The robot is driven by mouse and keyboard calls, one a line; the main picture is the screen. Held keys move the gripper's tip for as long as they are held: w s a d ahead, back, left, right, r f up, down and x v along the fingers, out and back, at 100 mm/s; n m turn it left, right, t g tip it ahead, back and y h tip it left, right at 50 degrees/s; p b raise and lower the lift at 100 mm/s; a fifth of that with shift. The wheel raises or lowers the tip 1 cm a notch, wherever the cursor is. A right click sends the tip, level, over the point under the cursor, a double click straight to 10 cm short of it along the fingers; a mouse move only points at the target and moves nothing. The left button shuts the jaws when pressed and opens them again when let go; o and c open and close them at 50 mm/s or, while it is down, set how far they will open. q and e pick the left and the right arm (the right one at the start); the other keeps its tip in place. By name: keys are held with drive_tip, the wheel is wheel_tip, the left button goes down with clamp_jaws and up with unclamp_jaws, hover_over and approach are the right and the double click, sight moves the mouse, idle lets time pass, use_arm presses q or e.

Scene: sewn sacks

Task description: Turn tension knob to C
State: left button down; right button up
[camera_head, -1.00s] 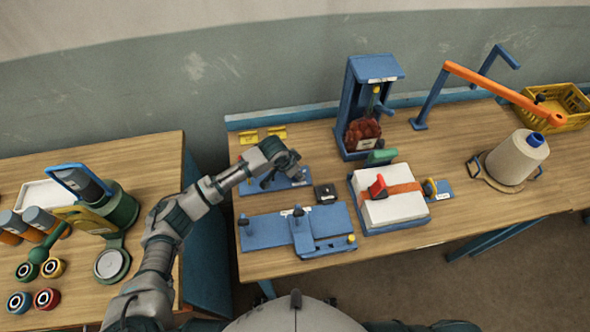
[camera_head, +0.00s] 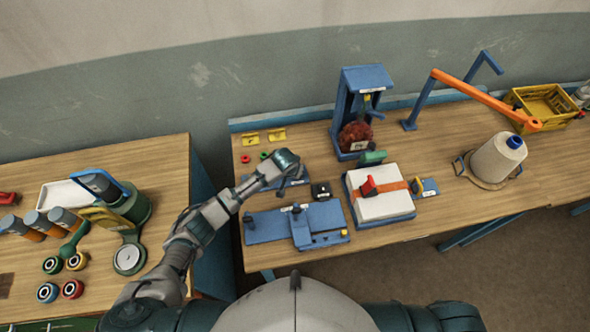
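My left gripper (camera_head: 284,183) reaches in from the left, low over a small blue plate (camera_head: 299,181) at the back left of the right-hand table. The gripper and wrist hide most of this plate and whatever is mounted on it. Its fingers are dark and small, so I cannot tell whether they are open or touching anything. No letter C is legible, and I cannot tell which part is the tension knob. My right gripper is out of view.
A blue sliding fixture (camera_head: 270,226) lies in front of the gripper, with a black box (camera_head: 321,190) close by. A white block (camera_head: 382,206) with an orange band, a blue stand (camera_head: 345,110), a thread cone (camera_head: 497,158) and a yellow crate (camera_head: 542,104) stand farther right.

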use_arm(q)
drive_tip(key=shift+w+r, duration=0.2)
drive_tip(key=c, duration=1)
unclamp_jaws()
drive_tip(key=shift+c, duration=0.2)
drive_tip(key=shift+o, duration=1.2)
drive_tip(key=shift+f, duration=0.1)
drive_tip(key=shift+d+f, duration=0.1)
drive_tip(key=shift+s+r, duration=0.1)
drive_tip(key=shift+r, duration=0.1)
drive_tip(key=v, duration=1.1)
drive_tip(key=shift+r, duration=0.2)
drive_tip(key=shift+s+f, duration=0.1)
drive_tip(key=shift+s, duration=0.05)
